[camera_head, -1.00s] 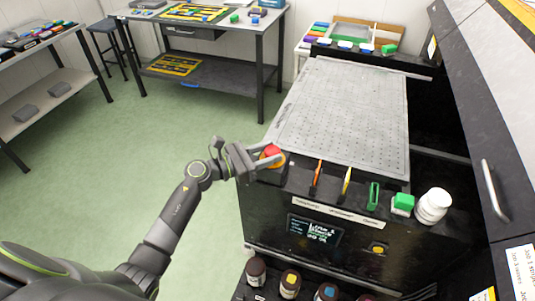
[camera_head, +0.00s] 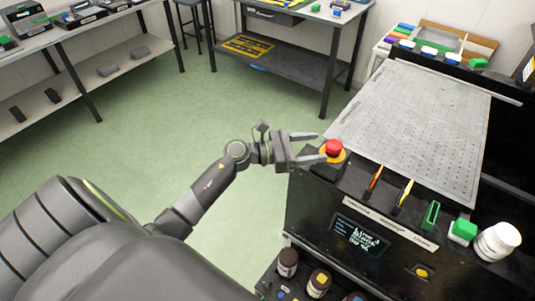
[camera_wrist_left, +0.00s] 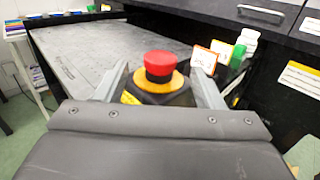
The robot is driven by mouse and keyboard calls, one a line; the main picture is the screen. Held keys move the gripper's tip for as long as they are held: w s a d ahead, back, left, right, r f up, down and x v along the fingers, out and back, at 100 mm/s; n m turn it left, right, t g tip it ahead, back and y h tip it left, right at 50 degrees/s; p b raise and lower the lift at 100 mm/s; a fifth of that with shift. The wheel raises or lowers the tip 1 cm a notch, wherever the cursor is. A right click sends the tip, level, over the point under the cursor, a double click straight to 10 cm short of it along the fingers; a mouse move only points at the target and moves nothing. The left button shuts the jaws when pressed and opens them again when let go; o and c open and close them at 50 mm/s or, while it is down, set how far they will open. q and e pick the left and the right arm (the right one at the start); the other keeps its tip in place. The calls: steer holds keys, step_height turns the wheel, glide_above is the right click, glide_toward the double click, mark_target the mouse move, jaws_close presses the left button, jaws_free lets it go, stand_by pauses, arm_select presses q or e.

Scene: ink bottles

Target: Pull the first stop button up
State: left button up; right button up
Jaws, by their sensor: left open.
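The red stop button (camera_head: 334,147) sits on a yellow base at the near left corner of the black machine in the head view. In the left wrist view the red button (camera_wrist_left: 158,64) stands upright above its yellow ring, between and beyond the fingers. My left gripper (camera_head: 322,146) is open, its two fingers spread, just left of the button and apart from it or barely at its side; the exact gap is hard to tell. It also shows in the left wrist view (camera_wrist_left: 160,85). My right gripper is not in view.
The machine's grey perforated top (camera_head: 410,115) lies behind the button. Orange and green tools, a green-capped box (camera_head: 462,231) and a white bottle (camera_head: 497,241) stand along its front edge. Brown bottles (camera_head: 318,283) stand below. Green floor to the left is free.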

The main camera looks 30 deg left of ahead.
arm_select(q)
steer(key=b+v, duration=0.4)
steer(key=v, duration=0.8)
steer(key=shift+s+a, duration=0.25)
steer(key=shift+s, duration=0.05)
